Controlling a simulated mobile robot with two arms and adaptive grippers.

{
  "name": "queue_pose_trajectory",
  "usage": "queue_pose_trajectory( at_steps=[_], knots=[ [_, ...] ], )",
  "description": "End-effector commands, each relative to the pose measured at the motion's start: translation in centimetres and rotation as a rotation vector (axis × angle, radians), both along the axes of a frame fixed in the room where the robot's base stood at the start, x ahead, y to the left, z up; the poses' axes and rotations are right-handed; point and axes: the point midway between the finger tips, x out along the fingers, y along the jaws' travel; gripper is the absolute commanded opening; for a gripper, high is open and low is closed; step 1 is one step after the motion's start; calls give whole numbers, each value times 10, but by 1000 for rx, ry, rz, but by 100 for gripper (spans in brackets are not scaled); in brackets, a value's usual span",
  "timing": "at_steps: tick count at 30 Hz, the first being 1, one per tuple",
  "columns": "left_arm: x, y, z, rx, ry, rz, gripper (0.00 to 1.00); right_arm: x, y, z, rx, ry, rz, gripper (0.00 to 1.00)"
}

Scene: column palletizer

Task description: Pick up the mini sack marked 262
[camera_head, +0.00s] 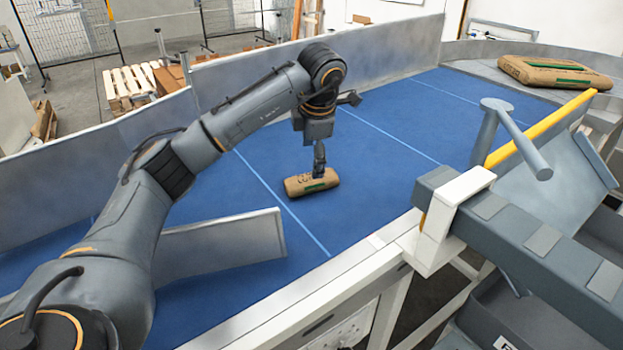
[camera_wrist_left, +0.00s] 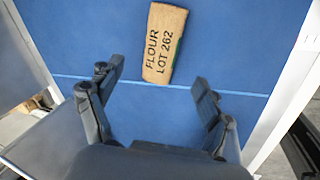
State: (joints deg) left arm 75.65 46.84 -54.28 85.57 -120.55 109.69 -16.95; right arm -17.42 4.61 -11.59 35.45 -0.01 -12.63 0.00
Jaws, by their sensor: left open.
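The mini sack marked 262 (camera_wrist_left: 163,43) is a brown sack with "FLOUR LOT 262" in black. In the left wrist view it lies on the blue surface ahead of my fingers, between their lines. In the head view the small brown sack (camera_head: 312,184) with a green stripe lies on the blue conveyor (camera_head: 380,160). My left gripper (camera_head: 320,160) is just above or beside it; the exact gap cannot be told from the head view. In the left wrist view my left gripper (camera_wrist_left: 155,95) has its fingers spread wide with nothing between them. My right gripper is not in view.
Another brown sack (camera_head: 555,76) lies on a grey surface at the back right. A grey guide plate (camera_head: 220,242) stands across the belt at lower left. Grey side walls (camera_head: 400,48) edge the belt. A yellow-edged chute (camera_head: 540,130) stands at right.

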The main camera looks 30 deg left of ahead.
Motion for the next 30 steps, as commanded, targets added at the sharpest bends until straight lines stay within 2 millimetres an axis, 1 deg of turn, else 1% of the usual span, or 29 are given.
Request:
queue_pose_trajectory(
  at_steps=[1, 3, 5, 8, 11, 15, 18, 21, 27, 28, 29, 30],
  knots=[
    [1, 2, -8, -1, 5, 2, 79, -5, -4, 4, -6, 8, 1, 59],
    [3, 4, -16, 0, 4, 2, 79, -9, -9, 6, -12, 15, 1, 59],
    [5, 5, -21, 0, 3, 2, 79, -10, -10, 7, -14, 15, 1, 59],
    [6, 6, -26, 0, 1, 1, 79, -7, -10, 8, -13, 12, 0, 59],
    [7, 6, -35, 0, 4, 0, 79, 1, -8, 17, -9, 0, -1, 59],
    [10, 8, -55, 0, 6, 0, 79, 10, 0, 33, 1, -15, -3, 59],
    [13, 11, -69, 0, 3, 1, 79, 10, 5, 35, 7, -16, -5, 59],
    [14, 12, -75, -1, 1, -1, 79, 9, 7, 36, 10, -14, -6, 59],
    [15, 12, -77, 0, 0, -1, 79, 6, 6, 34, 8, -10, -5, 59],
    [15, 12, -77, 0, 0, -1, 77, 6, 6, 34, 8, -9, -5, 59],
    [15, 12, -77, 0, 0, -1, 71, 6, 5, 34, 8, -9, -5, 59],
    [15, 12, -77, 0, 0, -1, 63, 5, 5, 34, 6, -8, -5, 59]
  ],
)
